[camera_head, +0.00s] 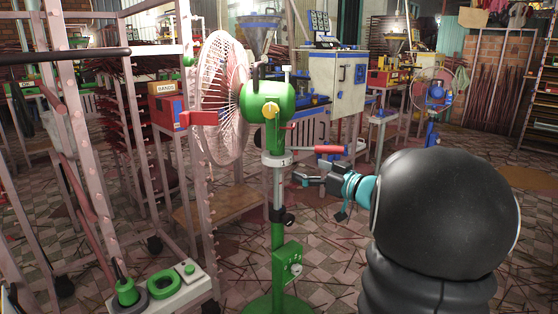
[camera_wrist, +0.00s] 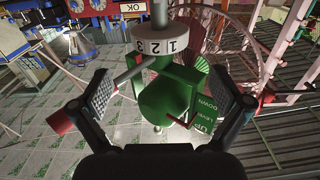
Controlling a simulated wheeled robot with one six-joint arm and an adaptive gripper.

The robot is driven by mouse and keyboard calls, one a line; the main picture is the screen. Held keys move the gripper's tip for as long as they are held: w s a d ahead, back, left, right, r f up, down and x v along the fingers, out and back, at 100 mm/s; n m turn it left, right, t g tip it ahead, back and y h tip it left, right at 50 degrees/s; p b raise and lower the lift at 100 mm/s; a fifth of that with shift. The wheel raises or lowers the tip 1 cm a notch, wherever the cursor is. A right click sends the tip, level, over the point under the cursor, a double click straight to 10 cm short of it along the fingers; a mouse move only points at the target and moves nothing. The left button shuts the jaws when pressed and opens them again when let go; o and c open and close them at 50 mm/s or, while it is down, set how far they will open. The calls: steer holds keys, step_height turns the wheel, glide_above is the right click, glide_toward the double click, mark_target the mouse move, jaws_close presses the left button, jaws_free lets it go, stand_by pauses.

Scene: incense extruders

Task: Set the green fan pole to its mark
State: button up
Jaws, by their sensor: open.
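The green fan (camera_head: 270,103) stands on a green and grey pole (camera_head: 278,205), with its pink cage (camera_head: 220,95) to the left. A white collar (camera_head: 281,161) on the pole shows a 1 in the head view; the wrist view shows 1, 2 and 3 on this collar (camera_wrist: 165,46). A lever with a red grip (camera_head: 331,150) sticks out to the right at the collar. My gripper (camera_head: 312,181) is open and empty, just right of the pole and below the lever. In the wrist view, the lever's rod (camera_wrist: 136,74) crosses toward the left finger, which partly hides its red grip (camera_wrist: 61,122).
A green control box (camera_head: 287,264) sits low on the pole. Pink racks (camera_head: 90,190) crowd the left, with a grey switch panel (camera_head: 186,291) at their foot. A white and blue cabinet (camera_head: 336,83) stands behind. Thin sticks litter the tiled floor.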

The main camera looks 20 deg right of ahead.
mark_target(280, 158)
steer(key=x, duration=1)
steer(key=shift+w+a, duration=0.1)
steer(key=shift+w, duration=0.25)
steer(key=c, duration=1.4)
step_height(280, 158, down, 13)
steer(key=b, duration=0.5)
steer(key=shift+s+r, duration=0.1)
steer(key=o, duration=1.4)
steer(key=shift+r, duration=0.1)
